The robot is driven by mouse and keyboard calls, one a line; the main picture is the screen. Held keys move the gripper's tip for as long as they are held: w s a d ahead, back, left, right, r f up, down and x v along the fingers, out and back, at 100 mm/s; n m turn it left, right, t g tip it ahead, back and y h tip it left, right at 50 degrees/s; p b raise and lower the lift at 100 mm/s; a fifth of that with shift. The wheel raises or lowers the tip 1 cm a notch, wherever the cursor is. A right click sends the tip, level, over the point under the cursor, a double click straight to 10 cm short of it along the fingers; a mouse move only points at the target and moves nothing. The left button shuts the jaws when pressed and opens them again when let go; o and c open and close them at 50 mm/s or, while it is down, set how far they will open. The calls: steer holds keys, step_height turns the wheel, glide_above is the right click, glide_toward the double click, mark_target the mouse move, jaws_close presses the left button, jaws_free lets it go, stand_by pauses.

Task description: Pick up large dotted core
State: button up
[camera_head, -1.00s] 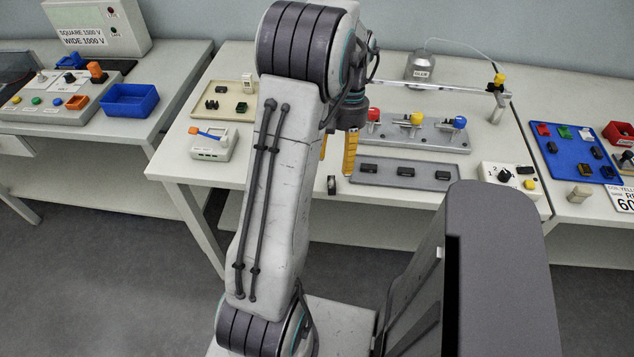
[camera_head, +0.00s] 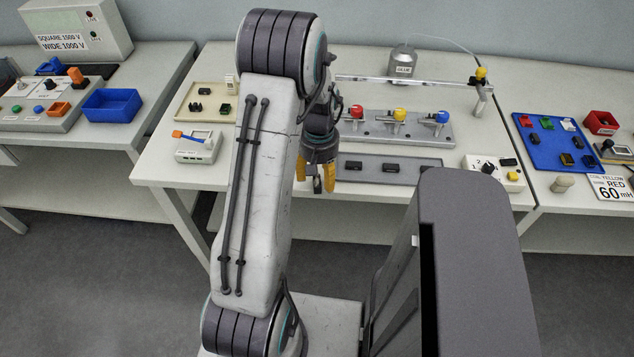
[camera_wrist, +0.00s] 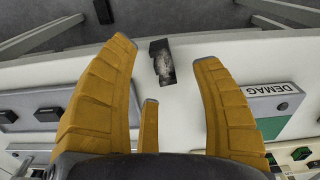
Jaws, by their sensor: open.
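My gripper (camera_head: 316,176) is open and empty, with its yellow fingers over the front edge of the middle table. The wrist view shows the spread fingertips (camera_wrist: 164,50) on either side of a small dark block (camera_wrist: 162,62) with a mottled grey face. The block is ahead of the fingers, and I see no contact. In the head view the dark block (camera_head: 318,186) shows between and just below the fingertips. I cannot make out dots on any piece, so I cannot tell which is the large dotted core.
Beside my gripper lies a grey tray (camera_head: 432,165) with black pieces, and behind it a row of coloured knobs (camera_head: 398,115). A box marked DEMAG (camera_wrist: 275,101) stands close to the right finger in the wrist view. A blue tray (camera_head: 535,150) is on the right table.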

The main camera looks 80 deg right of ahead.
mark_target(319, 180)
steer(key=shift+s+f, duration=0.1)
steer(key=shift+f, duration=1.45)
steer(key=shift+c, duration=0.3)
jaws_close()
